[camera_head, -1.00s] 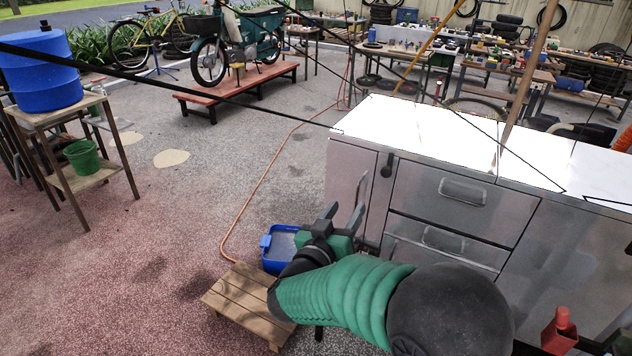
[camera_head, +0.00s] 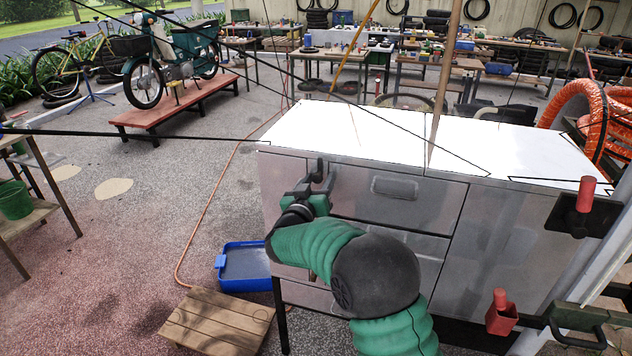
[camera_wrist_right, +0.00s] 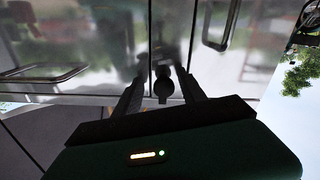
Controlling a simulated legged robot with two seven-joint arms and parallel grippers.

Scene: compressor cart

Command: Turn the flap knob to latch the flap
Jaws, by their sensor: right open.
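The grey metal cart (camera_head: 470,225) stands right of centre in the head view. A small black knob (camera_head: 318,166) sits high on its front, near the narrow left panel (camera_head: 281,185), which looks like the flap. I cannot tell which way the knob is turned. My right gripper (camera_head: 320,179) is open at the knob. In the right wrist view the knob (camera_wrist_right: 163,88) shows between the open fingers of my right gripper (camera_wrist_right: 160,78). Whether a finger touches it I cannot tell. My left gripper is not in view.
A blue tub (camera_head: 246,264) and a low wooden pallet (camera_head: 217,321) are on the ground left of the cart. Red-handled fittings (camera_head: 586,192) and an orange hose coil (camera_head: 606,118) are at the right. The paving at left is mostly clear.

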